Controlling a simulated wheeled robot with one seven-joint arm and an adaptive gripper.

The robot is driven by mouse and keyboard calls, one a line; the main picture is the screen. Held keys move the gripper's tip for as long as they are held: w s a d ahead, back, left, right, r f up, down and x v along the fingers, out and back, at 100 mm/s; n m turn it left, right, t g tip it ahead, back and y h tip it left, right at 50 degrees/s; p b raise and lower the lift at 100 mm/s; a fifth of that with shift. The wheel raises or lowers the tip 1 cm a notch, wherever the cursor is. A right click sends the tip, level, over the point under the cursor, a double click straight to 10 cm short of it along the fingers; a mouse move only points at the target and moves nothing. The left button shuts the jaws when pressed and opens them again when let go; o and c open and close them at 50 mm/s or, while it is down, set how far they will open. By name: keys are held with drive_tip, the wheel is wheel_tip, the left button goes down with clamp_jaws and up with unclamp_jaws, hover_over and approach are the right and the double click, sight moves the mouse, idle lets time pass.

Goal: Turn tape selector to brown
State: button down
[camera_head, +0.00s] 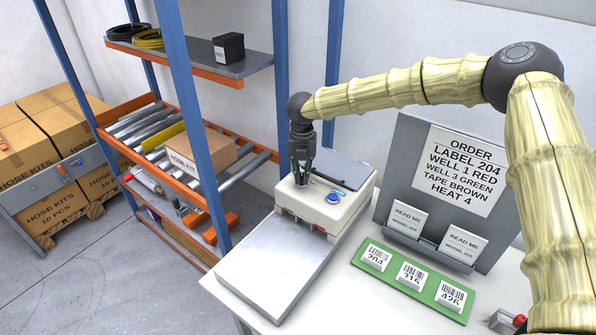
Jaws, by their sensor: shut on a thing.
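A white machine (345,212) stands on the bench, with a grey metal plate (275,262) in front of it. My gripper (302,180) points straight down onto the left part of the machine's top. Its fingers are closed around a small part there, which I take to be the tape selector. The fingers hide that part, so its setting and any brown mark cannot be read. A blue round button (332,197) is on the top, just right of my gripper. The order board (460,165) reads label 204, well 1 red, well 3 green, tape brown, heat 4.
Two READ ME cards (406,217) stand at the foot of the board. A green tray (357,258) with labels 204, 315 and 426 lies in front. A shelf rack (190,120) with rollers and a carton stands left. Hose kit boxes (35,150) are at far left.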

sight(302, 175)
drive_tip(key=shift+w+r+n, duration=0.1)
drive_tip(key=shift+r+n, duration=0.05)
drive_tip(key=shift+n, duration=0.95)
drive_tip(key=c, duration=1.5)
unclamp_jaws()
wheel_tip(302, 175, up, 12)
drive_tip(key=shift+f, duration=0.2)
